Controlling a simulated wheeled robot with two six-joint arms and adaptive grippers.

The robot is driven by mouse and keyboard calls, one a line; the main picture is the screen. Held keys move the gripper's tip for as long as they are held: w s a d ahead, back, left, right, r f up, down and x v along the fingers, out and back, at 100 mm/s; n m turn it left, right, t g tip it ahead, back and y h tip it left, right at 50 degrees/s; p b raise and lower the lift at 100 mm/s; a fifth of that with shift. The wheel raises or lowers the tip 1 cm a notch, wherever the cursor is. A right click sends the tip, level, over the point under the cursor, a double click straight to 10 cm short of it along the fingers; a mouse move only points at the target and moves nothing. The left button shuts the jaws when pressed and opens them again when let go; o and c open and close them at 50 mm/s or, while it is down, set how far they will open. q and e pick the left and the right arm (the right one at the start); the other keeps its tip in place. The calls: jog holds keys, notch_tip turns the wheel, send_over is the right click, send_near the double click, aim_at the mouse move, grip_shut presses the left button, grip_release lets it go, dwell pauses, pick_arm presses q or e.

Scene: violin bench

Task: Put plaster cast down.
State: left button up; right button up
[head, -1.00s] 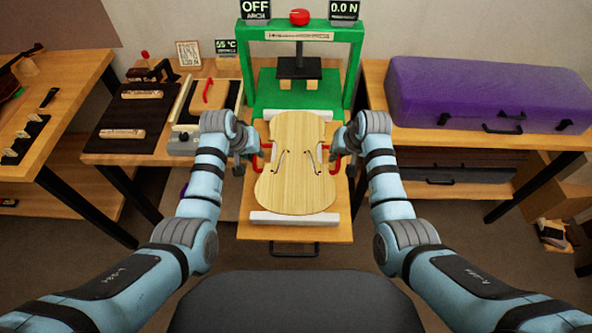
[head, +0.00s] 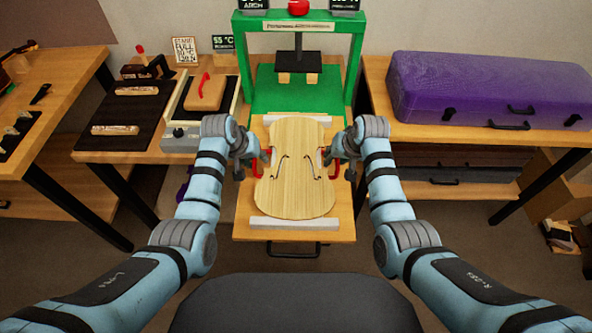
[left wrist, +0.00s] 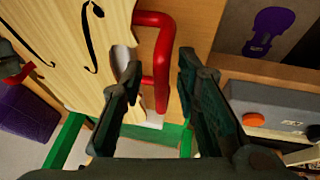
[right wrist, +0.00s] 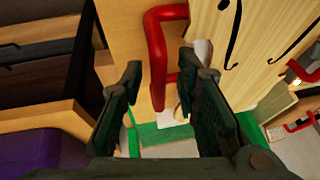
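The plaster cast (head: 293,224) is a white slab lying on the wooden board (head: 250,234) in front of the green press. A pale violin plate (head: 293,180) with two f-holes covers most of it. Red handles stand at its left (head: 254,163) and right (head: 326,157) sides. My left gripper (head: 246,167) is open, its fingers either side of the left handle (left wrist: 158,60) with gaps visible in the left wrist view. My right gripper (head: 343,166) is open around the right handle (right wrist: 157,50), also with gaps.
The green press (head: 357,60) stands behind the board, its dark plate raised. A purple case (head: 490,88) lies on the right bench. The left bench holds a dark mat (head: 128,120) and a grey device (head: 180,139) with a wooden block (head: 206,95).

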pick_arm(q)
jog(key=shift+r, duration=0.15)
pick_arm(e)
jog(key=shift+r, duration=0.1)
jog(key=shift+s+r, duration=0.1)
jog(key=shift+s+d+r, duration=0.1)
jog(key=shift+r, duration=0.25)
pick_arm(q)
jog(key=v, duration=1.1)
jog(key=shift+s+a+r, duration=0.2)
jog(key=shift+r, duration=0.1)
pick_arm(e)
jog(key=v, duration=1.1)
